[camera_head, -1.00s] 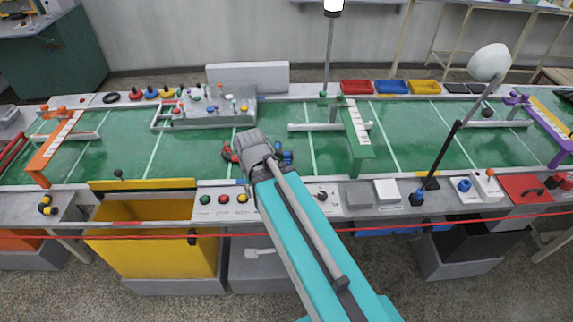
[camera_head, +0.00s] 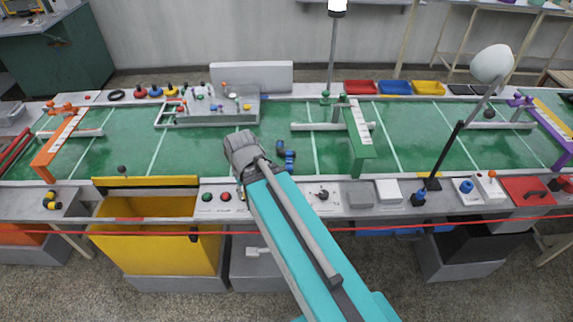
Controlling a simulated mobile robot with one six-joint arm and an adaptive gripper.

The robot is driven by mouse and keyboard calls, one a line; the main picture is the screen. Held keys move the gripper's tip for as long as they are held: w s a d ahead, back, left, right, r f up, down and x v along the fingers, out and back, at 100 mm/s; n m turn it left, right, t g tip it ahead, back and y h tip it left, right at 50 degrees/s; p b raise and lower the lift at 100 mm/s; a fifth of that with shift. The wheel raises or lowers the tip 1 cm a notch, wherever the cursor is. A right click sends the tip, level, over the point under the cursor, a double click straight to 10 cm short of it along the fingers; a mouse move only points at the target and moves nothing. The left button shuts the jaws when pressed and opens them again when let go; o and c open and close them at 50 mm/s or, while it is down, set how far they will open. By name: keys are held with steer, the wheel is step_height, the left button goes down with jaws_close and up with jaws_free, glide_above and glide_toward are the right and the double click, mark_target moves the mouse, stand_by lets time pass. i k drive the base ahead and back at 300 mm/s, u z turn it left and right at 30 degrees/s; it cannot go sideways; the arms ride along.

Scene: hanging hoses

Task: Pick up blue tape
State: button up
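A small blue object (camera_head: 287,156) lies on the green work surface (camera_head: 195,152), just right of my arm's end. It may be the blue tape, but it is too small to be sure. A blue round item (camera_head: 466,186) sits on a pale block at the front right and also looks like a roll. My gripper (camera_head: 241,150) is over the green surface, left of the small blue object and apart from it in the picture. Its fingers are hidden behind the wrist, so I cannot tell whether it is open or holding something.
A green bracket (camera_head: 357,140) stands to the right. A grey fixture (camera_head: 215,112) with small parts is behind. A yellow bin (camera_head: 155,250) and a red hose (camera_head: 400,226) are in front. Green surface is clear at left.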

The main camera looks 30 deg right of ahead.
mark_target(289, 166)
steer(key=k, duration=1.3)
steer(key=z, duration=0.8)
steer(key=i, duration=1.05)
